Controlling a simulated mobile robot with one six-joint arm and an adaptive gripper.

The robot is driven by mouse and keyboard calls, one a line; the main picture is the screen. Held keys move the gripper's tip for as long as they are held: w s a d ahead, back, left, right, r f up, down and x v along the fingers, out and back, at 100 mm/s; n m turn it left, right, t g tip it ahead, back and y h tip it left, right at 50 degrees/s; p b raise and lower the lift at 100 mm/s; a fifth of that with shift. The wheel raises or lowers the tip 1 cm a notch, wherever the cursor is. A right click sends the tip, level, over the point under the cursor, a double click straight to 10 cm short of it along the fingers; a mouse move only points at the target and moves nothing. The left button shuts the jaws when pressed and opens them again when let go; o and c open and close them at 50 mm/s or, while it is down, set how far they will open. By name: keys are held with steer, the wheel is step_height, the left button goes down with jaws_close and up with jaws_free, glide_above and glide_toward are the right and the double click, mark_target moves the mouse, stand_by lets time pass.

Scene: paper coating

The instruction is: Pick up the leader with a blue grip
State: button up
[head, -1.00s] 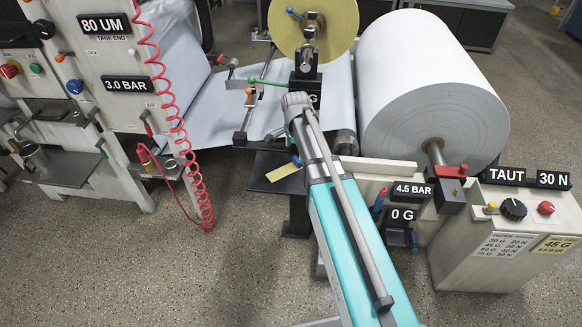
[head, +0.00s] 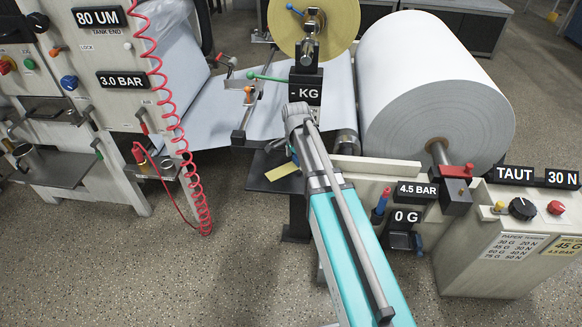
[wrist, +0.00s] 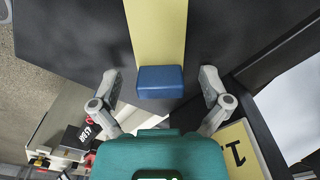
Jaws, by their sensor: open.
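The leader is a pale yellow strip (wrist: 157,30) with a blue block-shaped grip (wrist: 160,81) at its near end, lying over a dark surface in the wrist view. My gripper (wrist: 161,86) is open, one finger to each side of the blue grip in the picture, with a visible gap on both sides. Neither finger appears to touch the grip; how far beyond the fingertips it lies is hard to tell. In the head view the yellow strip (head: 274,173) shows just left of my arm's end, on the dark shelf.
A yellow card marked 1 (wrist: 238,150) lies to the lower right in the wrist view. The large paper roll (head: 425,95) stands right of my arm. The black KG display (head: 305,90) is just above my arm's end. A red coiled hose (head: 180,150) hangs at left.

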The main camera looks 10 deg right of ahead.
stand_by(0.4)
steer(key=c, duration=1.1)
steer(key=shift+r, duration=0.15)
step_height(320, 180, up, 3)
steer(key=p, duration=0.3)
steer(key=shift+s+r+p, duration=1.65)
steer(key=shift+s, duration=0.7)
steer(key=shift+s+r+p, duration=1.6)
steer(key=shift+s+p, duration=0.1)
steer(key=shift+s, duration=0.6)
steer(key=shift+s+r+p, duration=1.65)
steer(key=shift+s, duration=0.7)
